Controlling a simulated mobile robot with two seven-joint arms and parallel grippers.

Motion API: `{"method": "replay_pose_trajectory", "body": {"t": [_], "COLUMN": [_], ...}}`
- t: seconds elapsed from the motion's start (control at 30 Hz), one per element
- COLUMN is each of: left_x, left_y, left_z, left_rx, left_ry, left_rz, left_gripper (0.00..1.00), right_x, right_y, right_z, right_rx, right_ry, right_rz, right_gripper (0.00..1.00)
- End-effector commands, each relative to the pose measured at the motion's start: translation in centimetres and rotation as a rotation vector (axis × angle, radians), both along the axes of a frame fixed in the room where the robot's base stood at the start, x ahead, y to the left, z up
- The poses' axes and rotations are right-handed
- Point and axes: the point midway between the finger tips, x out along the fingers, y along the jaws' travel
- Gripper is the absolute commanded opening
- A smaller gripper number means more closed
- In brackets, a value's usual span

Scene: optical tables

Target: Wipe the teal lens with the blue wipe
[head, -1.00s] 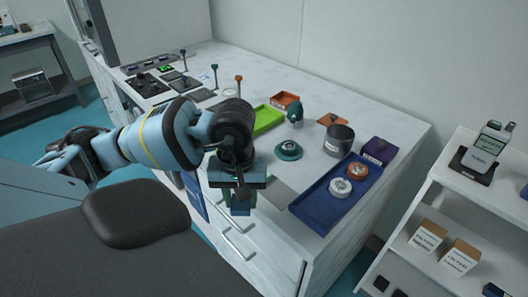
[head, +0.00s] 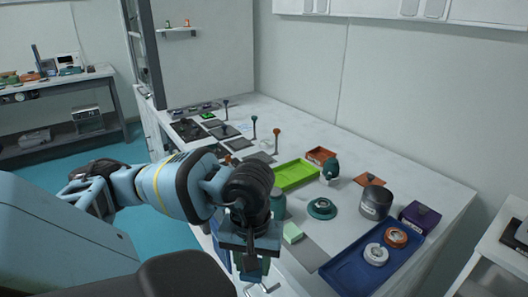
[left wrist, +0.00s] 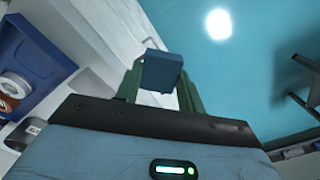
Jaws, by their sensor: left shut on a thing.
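The teal lens (head: 321,208) is a round teal piece lying flat on the white table, right of the green tray in the head view. My left gripper (head: 250,266) hangs beyond the table's front edge, to the left of and nearer than the lens, apart from it. In the left wrist view the left gripper (left wrist: 161,88) has its green fingers shut on a small blue block, the blue wipe (left wrist: 162,70). Below the wipe that view shows floor. The wipe is hard to make out in the head view. My right gripper is not in view.
A green tray (head: 296,174), a dark grey canister (head: 376,203), a purple box (head: 420,216) and a blue tray (head: 345,273) holding white and orange rings surround the lens.

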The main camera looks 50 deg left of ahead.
Motion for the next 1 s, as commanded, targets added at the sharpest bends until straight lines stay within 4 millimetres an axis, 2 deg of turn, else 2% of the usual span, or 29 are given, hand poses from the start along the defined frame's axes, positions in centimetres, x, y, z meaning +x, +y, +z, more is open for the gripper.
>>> {"method": "replay_pose_trajectory", "body": {"t": [0.17,0.4,0.53,0.7,1.0], "left_x": [1.2,3.7,4.5,4.9,4.9], "left_y": [-2.4,-8.0,-10.2,-11.4,-11.4], "left_z": [-0.5,-1.0,-1.0,-1.0,-1.0], "left_rx": [-0.005,0.0,0.002,0.001,0.0], "left_ry": [-0.004,-0.006,-0.003,-0.001,0.001], "left_rz": [-0.127,-0.46,-0.607,-0.696,-0.7], "left_gripper": [0.2,0.2,0.2,0.2,0.2], "right_x": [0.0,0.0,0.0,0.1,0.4], "right_y": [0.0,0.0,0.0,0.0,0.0], "right_z": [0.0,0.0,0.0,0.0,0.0], "right_rx": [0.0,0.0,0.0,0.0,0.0], "right_ry": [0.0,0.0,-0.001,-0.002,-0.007], "right_rz": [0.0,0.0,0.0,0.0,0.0], "right_gripper": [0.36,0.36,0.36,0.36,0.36]}}
